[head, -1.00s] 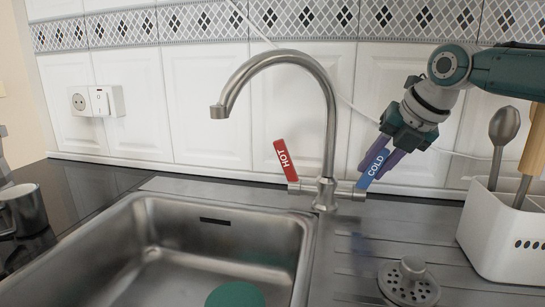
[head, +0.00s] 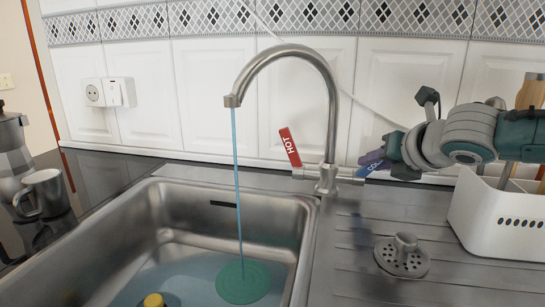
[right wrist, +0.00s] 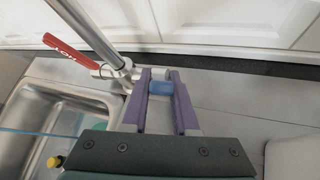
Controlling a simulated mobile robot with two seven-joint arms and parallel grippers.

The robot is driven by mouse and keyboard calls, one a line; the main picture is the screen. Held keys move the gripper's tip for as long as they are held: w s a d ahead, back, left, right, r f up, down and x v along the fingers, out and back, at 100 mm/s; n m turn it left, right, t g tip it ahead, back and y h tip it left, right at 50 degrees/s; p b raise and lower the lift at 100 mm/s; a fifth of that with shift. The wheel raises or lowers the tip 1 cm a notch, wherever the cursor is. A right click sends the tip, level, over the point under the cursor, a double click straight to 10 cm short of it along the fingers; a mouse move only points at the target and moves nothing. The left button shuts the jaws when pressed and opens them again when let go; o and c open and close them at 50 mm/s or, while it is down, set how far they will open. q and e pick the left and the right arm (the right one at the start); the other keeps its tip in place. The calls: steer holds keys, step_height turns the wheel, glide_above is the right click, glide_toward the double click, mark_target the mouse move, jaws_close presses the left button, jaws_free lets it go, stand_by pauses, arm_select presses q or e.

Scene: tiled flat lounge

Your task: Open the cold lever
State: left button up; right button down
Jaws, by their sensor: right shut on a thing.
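The faucet (head: 331,135) stands behind the sink (head: 308,215), and a blue stream of water (head: 238,180) runs from its spout into the basin. The blue cold lever (head: 369,167) is on the faucet's right side and is turned down sideways, partly hidden by my gripper. The red hot lever (head: 290,147) stands tilted up on the left. My right gripper (head: 371,160) is at the cold lever. In the right wrist view its purple fingers (right wrist: 160,95) are closed on either side of the blue cold lever (right wrist: 160,88). My left gripper is not in view.
A metal strainer (head: 402,256) lies on the drainboard. A mug (head: 42,193) and a moka pot (head: 10,150) stand at the left. A green disc (head: 243,283) lies in the basin.

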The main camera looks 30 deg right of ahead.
stand_by(0.4)
steer(key=c, duration=0.7)
jaws_free()
steer(key=shift+s, duration=0.1)
steer(key=p+v, duration=0.2)
steer(key=v, duration=0.7)
steer(key=shift+s+a+r, duration=0.15)
steer(key=shift+s+r, duration=0.1)
steer(key=shift+s, duration=0.05)
